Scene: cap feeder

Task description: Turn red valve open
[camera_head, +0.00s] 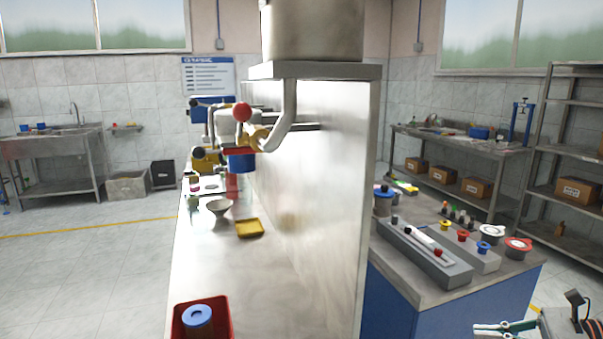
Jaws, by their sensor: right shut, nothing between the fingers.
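A silver pipe (289,115) comes down from the steel tank and bends left to a brass fitting (259,138). A red ball-shaped knob (242,112) stands just above and left of this fitting. A flat red piece (238,151) shows below it, over a blue part. I cannot tell for sure which red part is the valve handle, or its exact angle. My right gripper (484,329) is at the bottom right edge, partly cut off. It is shut and empty, far from the pipe and the red parts. My left gripper is not in view.
A tall steel panel (325,190) divides the bench.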

